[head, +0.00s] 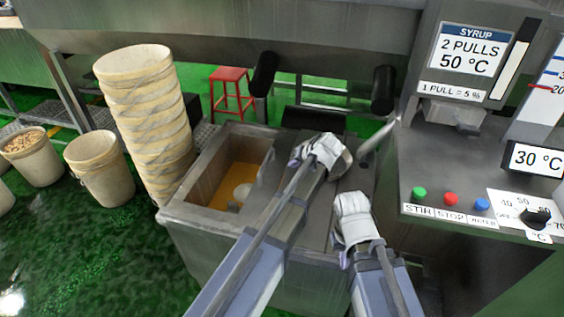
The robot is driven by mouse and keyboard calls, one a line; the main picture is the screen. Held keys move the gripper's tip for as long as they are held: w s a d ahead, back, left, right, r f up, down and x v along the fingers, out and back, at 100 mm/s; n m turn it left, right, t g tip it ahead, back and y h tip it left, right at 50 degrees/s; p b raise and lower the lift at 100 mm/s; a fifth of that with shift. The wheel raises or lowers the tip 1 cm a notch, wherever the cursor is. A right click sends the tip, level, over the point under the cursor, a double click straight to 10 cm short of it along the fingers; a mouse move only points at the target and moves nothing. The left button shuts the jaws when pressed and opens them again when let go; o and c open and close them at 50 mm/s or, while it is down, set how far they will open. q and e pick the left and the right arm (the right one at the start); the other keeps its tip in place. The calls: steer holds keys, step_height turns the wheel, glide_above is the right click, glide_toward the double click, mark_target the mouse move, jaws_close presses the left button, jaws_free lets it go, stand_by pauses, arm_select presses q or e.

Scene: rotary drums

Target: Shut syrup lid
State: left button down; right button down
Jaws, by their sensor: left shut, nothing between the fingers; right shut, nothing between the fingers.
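The syrup tank (190,212) is a grey metal box in the middle of the head view. Its left part is open, showing amber syrup (212,184) with a pale round object in it. A flat grey metal cover (262,200) lies over the part to the right of the opening; I cannot tell whether it is the lid. My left gripper (322,150) is shut and empty above the tank's far right part, beside a rounded grey metal piece. My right gripper (352,208) is shut and empty over the tank's right side. My arms hide much of the tank top.
A tall stack of cream buckets (150,120) stands left of the tank, with single buckets (100,165) further left. A red stool (231,88) is behind. The syrup dispenser and control panel (450,190) close off the right side.

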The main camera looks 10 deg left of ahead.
arm_select(q)
steer(key=b, duration=0.7)
glide_above(277, 180)
steer(key=d, duration=0.3)
step_height(277, 180, down, 8)
steer(key=shift+a+r, duration=0.1)
steer(key=a, duration=0.3)
steer(key=shift+r, duration=0.4)
steer(key=shift+w+a+r, duration=0.1)
steer(key=shift+a, duration=0.5)
steer(key=a, duration=2.7)
steer(key=shift+w, duration=0.45)
